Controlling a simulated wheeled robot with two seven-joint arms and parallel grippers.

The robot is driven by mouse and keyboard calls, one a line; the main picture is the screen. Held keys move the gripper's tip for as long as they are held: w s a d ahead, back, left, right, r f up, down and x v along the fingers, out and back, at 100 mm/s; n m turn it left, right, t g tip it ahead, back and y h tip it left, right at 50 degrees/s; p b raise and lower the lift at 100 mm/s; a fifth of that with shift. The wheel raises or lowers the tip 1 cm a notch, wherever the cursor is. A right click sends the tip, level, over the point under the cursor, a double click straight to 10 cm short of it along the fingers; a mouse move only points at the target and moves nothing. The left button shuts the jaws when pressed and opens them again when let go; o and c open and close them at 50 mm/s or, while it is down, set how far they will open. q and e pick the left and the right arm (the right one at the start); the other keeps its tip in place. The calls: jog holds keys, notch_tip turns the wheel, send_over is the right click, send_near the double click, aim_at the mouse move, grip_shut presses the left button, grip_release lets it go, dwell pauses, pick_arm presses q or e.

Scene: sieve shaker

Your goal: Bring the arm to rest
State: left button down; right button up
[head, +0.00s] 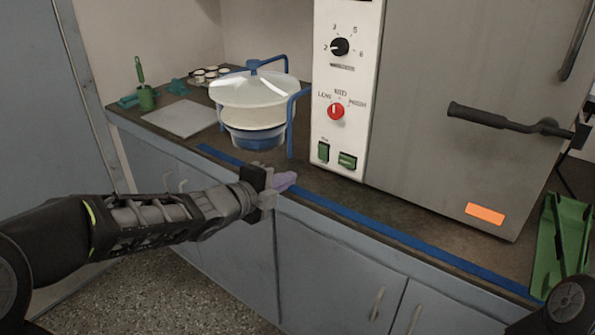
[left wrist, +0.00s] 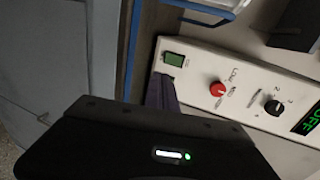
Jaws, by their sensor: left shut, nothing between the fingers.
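My left gripper (head: 284,181) is shut and empty. In the head view it is over the front edge of the counter, below and in front of the sieve stack. In the left wrist view its purple fingers (left wrist: 161,92) appear in front of the control panel (left wrist: 230,96). My left arm reaches in from the left of the head view. My right gripper does not show; only a dark part of my right arm is at the lower right corner.
A white sieve stack with lid (head: 254,88) stands in a blue frame on the counter (head: 430,225). A large grey machine with control panel (head: 346,85) stands to its right. A green rack (head: 563,245) is at far right. Floor is clear below the cabinets.

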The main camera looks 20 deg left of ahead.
pick_arm(q)
jog(key=shift+s+a, duration=0.25)
jog(key=shift+s, duration=0.35)
